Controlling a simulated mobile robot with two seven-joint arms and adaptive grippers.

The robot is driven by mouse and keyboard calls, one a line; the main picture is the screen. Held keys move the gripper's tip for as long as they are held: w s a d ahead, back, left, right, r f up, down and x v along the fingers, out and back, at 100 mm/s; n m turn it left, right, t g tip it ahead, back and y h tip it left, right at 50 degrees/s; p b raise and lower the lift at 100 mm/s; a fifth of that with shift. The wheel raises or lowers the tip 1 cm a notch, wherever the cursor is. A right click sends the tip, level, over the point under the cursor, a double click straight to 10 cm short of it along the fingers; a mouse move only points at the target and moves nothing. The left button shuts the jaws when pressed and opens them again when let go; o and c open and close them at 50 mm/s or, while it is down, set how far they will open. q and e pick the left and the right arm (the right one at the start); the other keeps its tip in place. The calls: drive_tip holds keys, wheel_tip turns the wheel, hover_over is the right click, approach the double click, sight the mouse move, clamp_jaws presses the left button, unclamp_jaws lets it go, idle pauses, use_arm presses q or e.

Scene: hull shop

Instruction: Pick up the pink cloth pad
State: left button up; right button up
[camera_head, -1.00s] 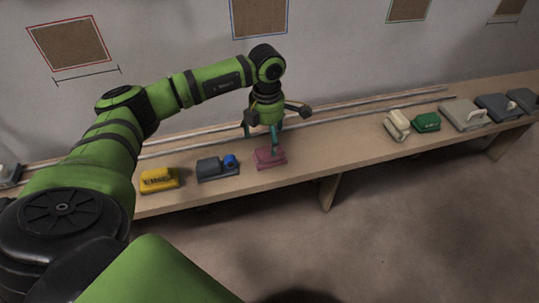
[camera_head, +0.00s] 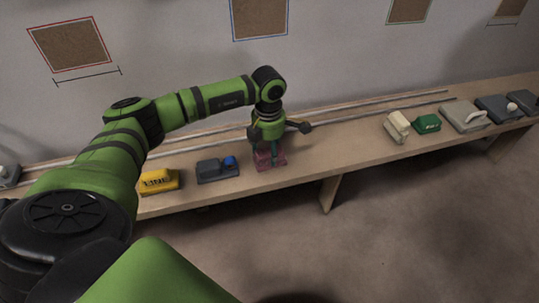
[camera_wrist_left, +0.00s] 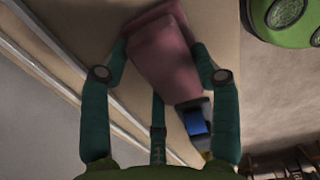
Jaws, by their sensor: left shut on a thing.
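The pink cloth pad (camera_head: 264,160) is on the wooden bench in the head view, directly under my left gripper (camera_head: 270,152). In the left wrist view the pad (camera_wrist_left: 165,55) lies between the teal fingers of my left gripper (camera_wrist_left: 165,62). The fingers are shut on its two sides, and a third finger shows below it. I cannot tell whether the pad touches the bench. The gripper hides part of the pad in the head view. My right gripper is not in view.
The bench (camera_head: 350,155) runs along the wall. A grey block with a blue knob (camera_head: 218,170) and a yellow block (camera_head: 159,181) stand left of the pad. Cream (camera_head: 397,127) and green (camera_head: 427,123) items stand further right. Bare bench lies between.

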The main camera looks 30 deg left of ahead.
sight(269, 149)
use_arm(q)
wheel_tip(269, 149, up, 4)
drive_tip(key=shift+r, duration=0.2)
drive_tip(key=s+d+r, duration=0.6)
drive_tip(key=s+d, duration=0.1)
drive_tip(key=s, duration=0.2)
drive_tip(key=shift+d+r+p, duration=0.2)
drive_tip(key=shift+r+p, duration=0.05)
drive_tip(key=shift+p, duration=0.15)
drive_tip(key=shift+o, duration=0.6)
